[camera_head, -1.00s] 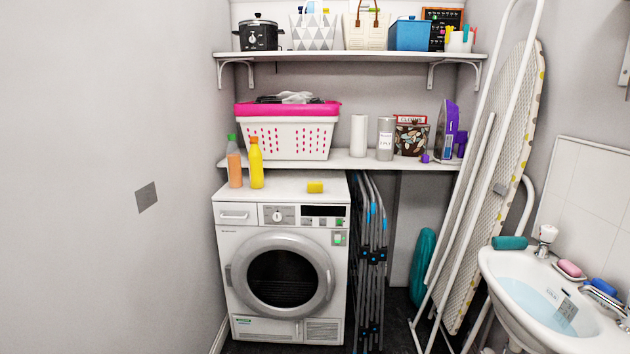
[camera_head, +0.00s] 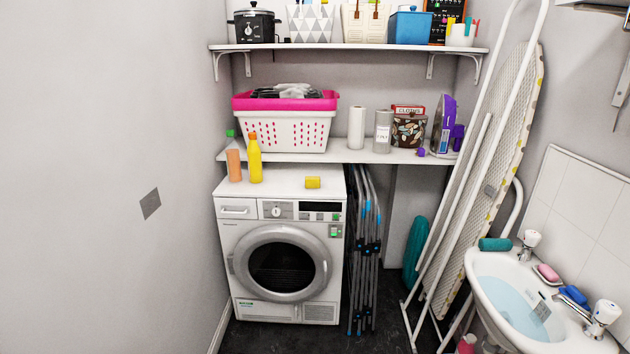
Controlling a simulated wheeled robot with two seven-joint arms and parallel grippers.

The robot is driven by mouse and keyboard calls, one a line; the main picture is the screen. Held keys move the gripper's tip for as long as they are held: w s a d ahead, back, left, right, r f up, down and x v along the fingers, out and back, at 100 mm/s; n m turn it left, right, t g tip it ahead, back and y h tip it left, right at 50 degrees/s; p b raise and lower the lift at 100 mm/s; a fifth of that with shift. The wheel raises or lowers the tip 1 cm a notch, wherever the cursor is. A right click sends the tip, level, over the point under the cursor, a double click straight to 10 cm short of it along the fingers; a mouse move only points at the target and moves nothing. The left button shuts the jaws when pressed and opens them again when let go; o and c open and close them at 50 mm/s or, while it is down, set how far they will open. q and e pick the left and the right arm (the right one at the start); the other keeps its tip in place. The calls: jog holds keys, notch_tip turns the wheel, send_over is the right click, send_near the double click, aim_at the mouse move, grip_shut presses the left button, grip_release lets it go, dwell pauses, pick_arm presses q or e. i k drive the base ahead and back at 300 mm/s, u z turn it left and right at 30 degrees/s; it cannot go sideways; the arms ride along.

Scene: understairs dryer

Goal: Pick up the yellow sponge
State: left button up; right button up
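The yellow sponge (camera_head: 313,182) is a small block lying on the white top of the dryer (camera_head: 279,287), right of the middle and near the front edge. Nothing touches it, and the top around it is bare. Neither of my grippers shows in the head view.
A yellow bottle (camera_head: 255,160) and an orange bottle (camera_head: 234,165) stand left of the sponge. The lower shelf (camera_head: 345,157) with a pink-rimmed basket (camera_head: 285,127) overhangs behind. Folded racks (camera_head: 363,250), an ironing board (camera_head: 490,180) and a sink (camera_head: 525,300) stand to the right.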

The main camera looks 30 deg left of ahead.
aim_at(311, 182)
jog(key=u, duration=0.25)
jog(key=i, duration=1.95)
